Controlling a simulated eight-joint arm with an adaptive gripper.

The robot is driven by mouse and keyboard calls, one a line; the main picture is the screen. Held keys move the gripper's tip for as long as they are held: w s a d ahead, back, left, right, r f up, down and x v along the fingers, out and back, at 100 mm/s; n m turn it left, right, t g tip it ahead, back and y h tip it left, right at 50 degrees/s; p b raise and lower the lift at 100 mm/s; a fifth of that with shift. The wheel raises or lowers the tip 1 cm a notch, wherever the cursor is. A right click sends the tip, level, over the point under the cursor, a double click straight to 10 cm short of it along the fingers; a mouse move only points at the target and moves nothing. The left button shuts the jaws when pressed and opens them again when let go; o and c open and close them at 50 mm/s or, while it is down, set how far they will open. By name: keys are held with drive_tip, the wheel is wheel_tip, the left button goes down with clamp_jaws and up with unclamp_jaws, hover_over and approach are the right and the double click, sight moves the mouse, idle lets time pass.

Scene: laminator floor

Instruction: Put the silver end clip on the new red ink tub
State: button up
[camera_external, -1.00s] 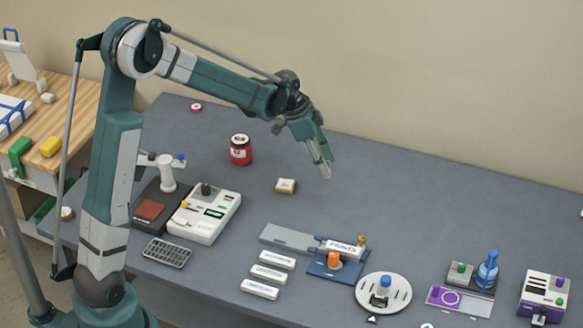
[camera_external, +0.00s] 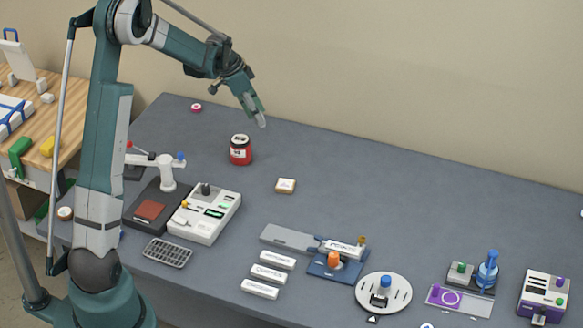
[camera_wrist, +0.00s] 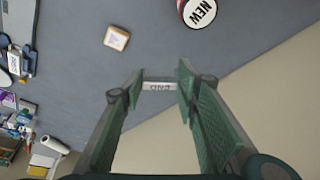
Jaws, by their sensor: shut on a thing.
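My gripper (camera_external: 259,119) is in the air above the table, a little right of and above the red ink tub in the outside view. In the wrist view my gripper (camera_wrist: 158,84) is shut on the silver end clip (camera_wrist: 159,86), a small grey bar lettered "END" held between the fingertips. The clip is too small to make out clearly in the outside view.
A small tan-and-white block (camera_external: 286,185) lies right of the tub. A pink-and-white roll (camera_external: 196,107) lies behind it. A white console (camera_external: 205,214) and a white post (camera_external: 166,172) stand in front. The table around the tub is mostly clear.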

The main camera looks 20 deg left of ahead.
drive_tip(key=w+a+n+p, duration=0.1)
drive_tip(key=a, duration=0.7)
drive_tip(key=shift+w+a+r, duration=0.3)
drive_tip(key=shift+a, duration=0.1)
drive_tip(key=shift+f, duration=0.1)
hover_over(243, 140)
drive_tip(key=s+a, duration=0.1)
drive_tip(key=shift+a+f, duration=0.15)
drive_tip(key=shift+f, duration=2.9)
drive_tip(key=shift+f, duration=0.1)
drive_tip(key=shift+f+p, duration=0.35)
drive_tip(key=shift+f, duration=1.45)
drive_tip(key=shift+f, duration=0.2)
drive_tip(key=o, duration=0.7)
